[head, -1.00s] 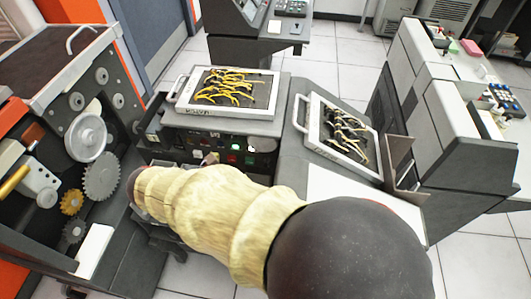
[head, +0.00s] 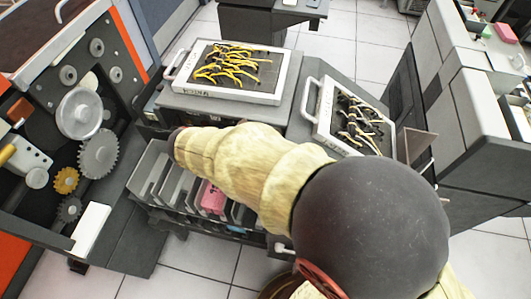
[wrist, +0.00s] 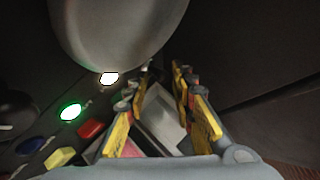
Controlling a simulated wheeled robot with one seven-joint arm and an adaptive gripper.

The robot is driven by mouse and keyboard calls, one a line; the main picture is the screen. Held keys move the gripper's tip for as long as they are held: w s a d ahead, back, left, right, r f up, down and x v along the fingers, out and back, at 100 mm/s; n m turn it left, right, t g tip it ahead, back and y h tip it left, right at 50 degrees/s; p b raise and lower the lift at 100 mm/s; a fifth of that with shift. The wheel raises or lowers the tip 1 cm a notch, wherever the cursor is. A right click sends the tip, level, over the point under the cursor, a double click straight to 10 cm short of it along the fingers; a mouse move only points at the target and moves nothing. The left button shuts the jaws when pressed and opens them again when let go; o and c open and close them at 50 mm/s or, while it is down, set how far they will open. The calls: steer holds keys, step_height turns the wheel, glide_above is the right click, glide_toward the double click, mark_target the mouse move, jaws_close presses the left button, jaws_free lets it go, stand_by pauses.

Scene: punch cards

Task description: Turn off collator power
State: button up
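In the head view the collator (head: 185,98) is a grey machine with a framed wiring board on top. My arm crosses its front and hides the button panel there. In the wrist view the dark panel shows a lit green button (wrist: 71,112), a lit white button (wrist: 108,78), a red button (wrist: 91,129), a blue one (wrist: 29,145) and a yellow one (wrist: 59,157). My gripper (wrist: 161,85) has its yellow fingers apart, to the right of these buttons. A grey angular part shows between the fingers; I cannot tell whether they touch it. No power label is readable.
A large rounded grey shape (wrist: 117,30) fills the top of the wrist view. Below the collator panel, slotted card bins hold pink cards (head: 213,197). An open machine with gears (head: 98,155) stands at left. Tiled floor (head: 120,280) is clear in front.

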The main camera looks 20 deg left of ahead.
steer(key=shift+w+d+f, duration=0.2)
steer(key=shift+w+f, duration=0.05)
steer(key=shift+f, duration=0.1)
jaws_close()
